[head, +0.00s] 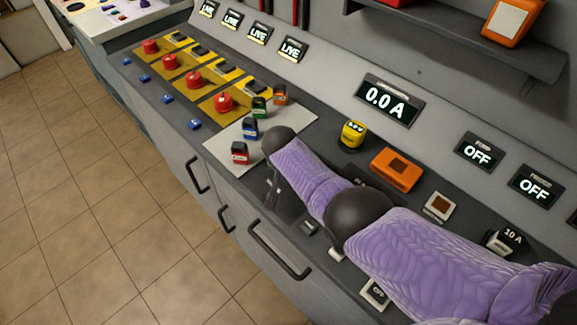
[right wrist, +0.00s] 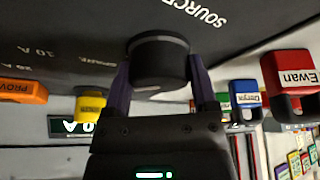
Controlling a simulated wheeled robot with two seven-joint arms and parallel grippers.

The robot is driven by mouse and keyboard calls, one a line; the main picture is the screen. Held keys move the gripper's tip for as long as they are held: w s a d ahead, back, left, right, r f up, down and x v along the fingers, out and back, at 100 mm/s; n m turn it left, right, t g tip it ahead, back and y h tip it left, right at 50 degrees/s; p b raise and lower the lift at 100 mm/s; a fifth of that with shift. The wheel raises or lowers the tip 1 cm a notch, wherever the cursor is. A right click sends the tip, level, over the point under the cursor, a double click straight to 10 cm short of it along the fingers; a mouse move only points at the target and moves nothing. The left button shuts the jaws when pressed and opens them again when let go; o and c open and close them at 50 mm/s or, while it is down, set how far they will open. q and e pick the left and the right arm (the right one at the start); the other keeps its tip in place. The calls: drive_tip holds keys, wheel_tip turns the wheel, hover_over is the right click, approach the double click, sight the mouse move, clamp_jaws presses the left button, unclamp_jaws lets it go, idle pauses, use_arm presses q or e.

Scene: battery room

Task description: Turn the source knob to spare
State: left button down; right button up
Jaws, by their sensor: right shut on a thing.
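The source knob (right wrist: 160,58) is a round black knob on the dark panel, under the white printed word SOURCE in the right wrist view. My right gripper (right wrist: 160,78) has its two purple-grey fingers on either side of the knob, shut on it. Smaller printing, including 10 A and SPARE, lies to the knob's left in that view. The knob's pointer is not clear, so I cannot tell which position it is at. In the head view my purple right arm covers the knob and most of the gripper. My left gripper is not in view.
Red, blue, green and orange lock tags stand on a pale plate (head: 222,150) close to my right wrist. A display (head: 388,101) reads 0.0 A.

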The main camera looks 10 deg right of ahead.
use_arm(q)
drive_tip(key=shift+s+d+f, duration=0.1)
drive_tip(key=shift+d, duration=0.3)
use_arm(e)
drive_tip(key=o, duration=1.2)
drive_tip(key=shift+c, duration=0.2)
drive_tip(key=shift+r, duration=0.1)
use_arm(q)
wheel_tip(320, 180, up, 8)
drive_tip(key=p, duration=0.8)
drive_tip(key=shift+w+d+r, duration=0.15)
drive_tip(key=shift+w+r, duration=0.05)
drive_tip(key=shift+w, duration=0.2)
use_arm(e)
drive_tip(key=v, duration=0.9)
drive_tip(key=shift+r, duration=0.3)
drive_tip(key=shift+s+a, duration=0.1)
drive_tip(key=shift+a, duration=0.05)
